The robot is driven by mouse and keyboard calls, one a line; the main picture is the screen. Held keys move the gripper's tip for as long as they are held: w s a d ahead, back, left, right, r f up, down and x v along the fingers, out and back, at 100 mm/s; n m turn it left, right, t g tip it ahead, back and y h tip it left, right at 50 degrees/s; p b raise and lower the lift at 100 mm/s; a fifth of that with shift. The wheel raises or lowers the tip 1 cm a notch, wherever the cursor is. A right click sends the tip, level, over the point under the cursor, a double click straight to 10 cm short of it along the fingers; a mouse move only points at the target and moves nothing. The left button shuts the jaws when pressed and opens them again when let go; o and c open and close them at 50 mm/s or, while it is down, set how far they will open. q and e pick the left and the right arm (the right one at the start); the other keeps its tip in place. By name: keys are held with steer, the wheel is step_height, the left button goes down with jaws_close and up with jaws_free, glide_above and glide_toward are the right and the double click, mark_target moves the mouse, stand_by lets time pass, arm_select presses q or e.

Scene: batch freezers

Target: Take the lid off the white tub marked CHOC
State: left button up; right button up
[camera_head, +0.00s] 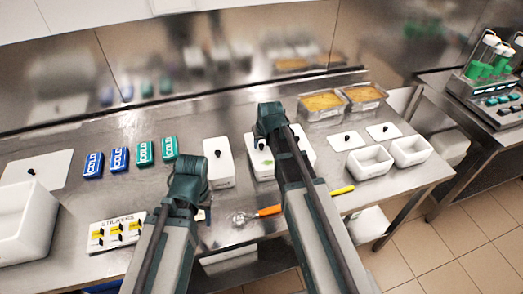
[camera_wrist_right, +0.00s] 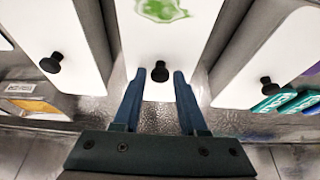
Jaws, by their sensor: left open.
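Three white lidded tubs stand in a row in the head view: a left one (camera_head: 219,163), a middle one (camera_head: 259,158) partly behind my right arm, and a right one (camera_head: 307,146). I cannot read CHOC on any of them. The middle lid (camera_wrist_right: 160,28) has a green mark and a black knob (camera_wrist_right: 160,69) in the right wrist view. My right gripper (camera_wrist_right: 160,80) is open, its fingers on either side of that knob with gaps. My left gripper (camera_head: 190,187) is open and empty, left of and nearer than the tubs; its fingers are mostly hidden.
Blue and teal COLD packs (camera_head: 119,160) lie left of the tubs. A sticker sheet (camera_head: 116,232), an orange-handled scoop (camera_head: 268,211) and a yellow handle (camera_head: 342,190) lie in front.

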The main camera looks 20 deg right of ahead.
jaws_close()
arm_select(q)
steer(key=shift+r, duration=0.1)
arm_select(e)
steer(key=shift+r, duration=0.1)
